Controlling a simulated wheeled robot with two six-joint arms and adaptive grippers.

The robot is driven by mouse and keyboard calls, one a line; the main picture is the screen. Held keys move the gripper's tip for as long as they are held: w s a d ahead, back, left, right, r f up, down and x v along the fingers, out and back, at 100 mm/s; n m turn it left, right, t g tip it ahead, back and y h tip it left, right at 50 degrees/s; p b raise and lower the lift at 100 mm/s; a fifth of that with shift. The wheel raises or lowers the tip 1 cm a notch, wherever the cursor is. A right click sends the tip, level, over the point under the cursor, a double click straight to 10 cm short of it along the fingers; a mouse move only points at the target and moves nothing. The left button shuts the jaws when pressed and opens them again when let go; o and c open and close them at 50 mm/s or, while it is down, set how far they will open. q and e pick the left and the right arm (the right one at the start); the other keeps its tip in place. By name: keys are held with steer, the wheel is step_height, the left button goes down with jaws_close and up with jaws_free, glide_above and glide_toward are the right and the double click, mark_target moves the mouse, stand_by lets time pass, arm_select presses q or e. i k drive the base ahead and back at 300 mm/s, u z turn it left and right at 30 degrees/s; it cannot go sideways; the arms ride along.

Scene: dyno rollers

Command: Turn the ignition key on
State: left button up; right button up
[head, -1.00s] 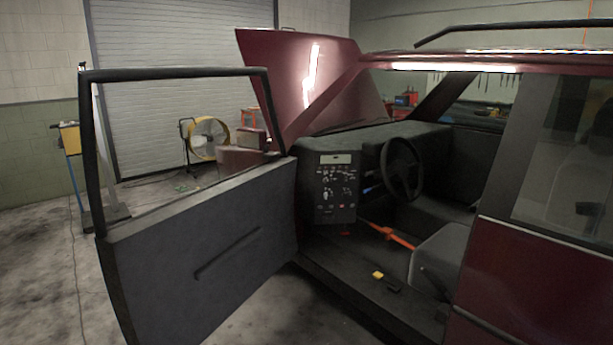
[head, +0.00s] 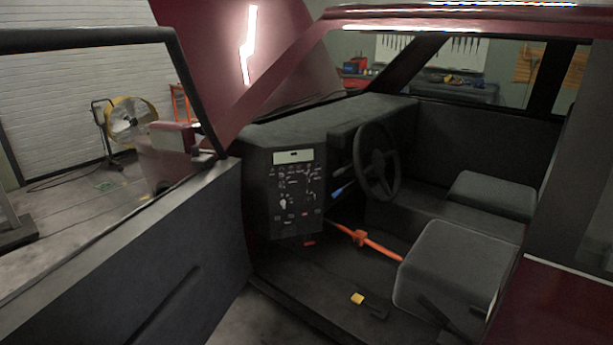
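The ignition key cannot be made out clearly in the head view. A dark control panel (head: 290,190) with a small display, switches and knobs faces me at the near end of the dashboard. The black steering wheel (head: 376,163) stands to the right of it. Small blue parts (head: 342,191) show between the panel and the wheel; I cannot tell what they are. Neither of my grippers is in view.
The open car door (head: 140,265) fills the left side. An orange bar (head: 368,241) crosses the footwell towards the grey seat (head: 450,268). A yellow piece (head: 357,298) lies on the floor. The doorway between door and seat is open.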

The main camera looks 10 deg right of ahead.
mark_target(282, 184)
steer(key=z, duration=0.5)
steer(key=i, duration=1.2)
steer(key=z, duration=0.5)
